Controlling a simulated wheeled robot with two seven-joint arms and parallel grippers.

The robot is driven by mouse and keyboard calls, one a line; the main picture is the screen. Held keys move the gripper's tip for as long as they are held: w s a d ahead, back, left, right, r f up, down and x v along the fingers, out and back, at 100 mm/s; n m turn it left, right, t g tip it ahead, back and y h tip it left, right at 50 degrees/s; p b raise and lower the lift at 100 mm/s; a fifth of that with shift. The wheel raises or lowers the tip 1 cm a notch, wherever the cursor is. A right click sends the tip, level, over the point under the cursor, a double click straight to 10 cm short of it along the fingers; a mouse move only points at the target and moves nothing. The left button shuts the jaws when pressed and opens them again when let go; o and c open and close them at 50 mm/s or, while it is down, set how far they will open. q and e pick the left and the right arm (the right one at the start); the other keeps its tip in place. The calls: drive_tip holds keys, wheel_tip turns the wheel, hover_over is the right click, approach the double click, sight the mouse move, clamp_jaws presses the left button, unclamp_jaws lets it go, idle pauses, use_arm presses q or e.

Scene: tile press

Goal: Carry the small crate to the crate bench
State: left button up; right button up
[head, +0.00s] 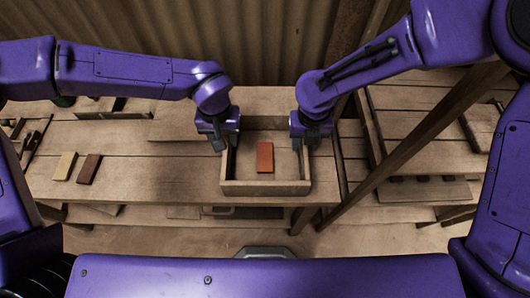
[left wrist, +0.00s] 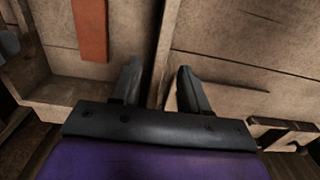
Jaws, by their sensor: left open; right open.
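The small crate (head: 265,188) is a shallow open wooden box on the bench, with a red-brown tile (head: 265,157) lying in it. My left gripper (head: 219,146) is at the crate's left wall. In the left wrist view, its open fingers (left wrist: 160,88) stand on either side of the wall's edge (left wrist: 160,55), one inside and one outside; contact cannot be told. The tile also shows there (left wrist: 91,28). My right gripper (head: 312,143) is open at the crate's right wall; its fingertips are partly hidden. I cannot tell which bench is the crate bench.
The crate stands at the right end of a plank bench (head: 150,180). A cream tile (head: 65,166) and a brown tile (head: 89,169) lie to its left. A slanted wooden post (head: 405,150) and another slatted bench (head: 415,128) are to the right. A corrugated wall (head: 240,40) is behind.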

sight(227, 150)
use_arm(q)
drive_tip(key=f, duration=0.4)
drive_tip(key=shift+s+f, duration=0.1)
drive_tip(key=shift+s, duration=0.2)
use_arm(e)
drive_tip(key=f, duration=0.4)
drive_tip(key=shift+s, duration=0.3)
use_arm(q)
drive_tip(key=shift+f, duration=0.3)
use_arm(e)
drive_tip(key=shift+f, duration=0.35)
use_arm(q)
drive_tip(key=shift+w+f, duration=0.15)
drive_tip(key=shift+f, duration=0.2)
use_arm(e)
drive_tip(key=shift+w+f, duration=0.2)
drive_tip(key=shift+f, duration=0.15)
use_arm(q)
drive_tip(key=shift+r, duration=0.1)
clamp_jaws()
use_arm(e)
drive_tip(key=shift+s+r, duration=0.1)
drive_tip(key=shift+s, duration=0.05)
clamp_jaws()
